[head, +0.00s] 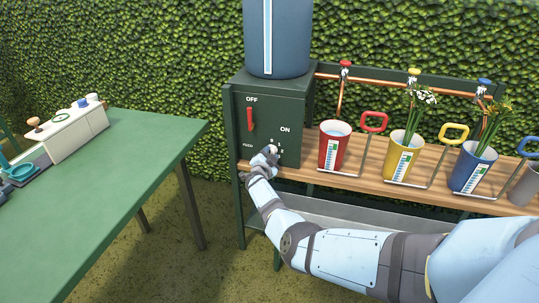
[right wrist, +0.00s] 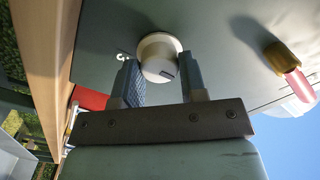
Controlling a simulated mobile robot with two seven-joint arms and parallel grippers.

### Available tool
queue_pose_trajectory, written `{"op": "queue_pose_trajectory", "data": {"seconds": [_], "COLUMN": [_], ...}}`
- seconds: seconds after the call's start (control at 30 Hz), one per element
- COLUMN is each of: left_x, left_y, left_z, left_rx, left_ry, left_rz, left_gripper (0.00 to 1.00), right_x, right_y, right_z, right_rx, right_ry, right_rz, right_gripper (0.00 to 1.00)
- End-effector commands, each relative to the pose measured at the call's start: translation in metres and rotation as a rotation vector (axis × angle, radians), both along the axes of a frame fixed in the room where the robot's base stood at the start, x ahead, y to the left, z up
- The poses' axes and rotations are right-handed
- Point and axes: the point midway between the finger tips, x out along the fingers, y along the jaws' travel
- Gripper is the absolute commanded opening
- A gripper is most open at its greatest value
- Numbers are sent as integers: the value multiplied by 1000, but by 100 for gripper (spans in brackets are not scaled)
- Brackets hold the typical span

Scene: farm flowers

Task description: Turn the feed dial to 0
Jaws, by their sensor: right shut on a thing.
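The feed dial is a round white knob (right wrist: 158,58) with a dark mark, low on the front of the green control box (head: 285,105). In the head view it is mostly hidden behind my right gripper (head: 267,155), beside the FEED label and small numerals. In the right wrist view my right gripper (right wrist: 160,78) has one finger on each side of the knob and is shut on it. The numeral that the mark points to is too unclear to read. My left gripper is not in view.
A red lever (head: 250,119) sits between OFF and ON above the dial. A blue tank (head: 278,38) stands on the box. Red (head: 334,150), yellow (head: 402,160) and blue (head: 473,171) buckets line the wooden shelf to the right. A green table (head: 120,180) stands at the left.

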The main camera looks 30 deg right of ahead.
Motion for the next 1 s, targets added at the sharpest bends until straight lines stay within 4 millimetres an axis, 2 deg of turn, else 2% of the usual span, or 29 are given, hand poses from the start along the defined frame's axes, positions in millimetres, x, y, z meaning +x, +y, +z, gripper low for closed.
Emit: {"op": "queue_pose_trajectory", "data": {"seconds": [0.5, 0.53, 0.6, 0.63, 0.87, 1.0], "left_x": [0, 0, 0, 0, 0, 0], "left_y": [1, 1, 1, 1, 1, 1], "left_z": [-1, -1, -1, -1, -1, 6], "left_rx": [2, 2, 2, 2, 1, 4], "left_ry": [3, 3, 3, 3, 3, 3], "left_rz": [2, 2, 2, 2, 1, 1], "left_gripper": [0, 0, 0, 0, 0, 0], "right_x": [0, 0, 0, 0, 0, -4], "right_y": [-2, -2, -2, -1, 0, 4], "right_z": [2, 2, 2, 2, 1, 3], "right_rx": [-14, -14, -14, -14, -12, -12], "right_ry": [13, 13, 13, 13, 13, 13], "right_rz": [-1, -1, -1, -1, -1, -1], "right_gripper": [15, 46, 62, 64, 64, 64]}}
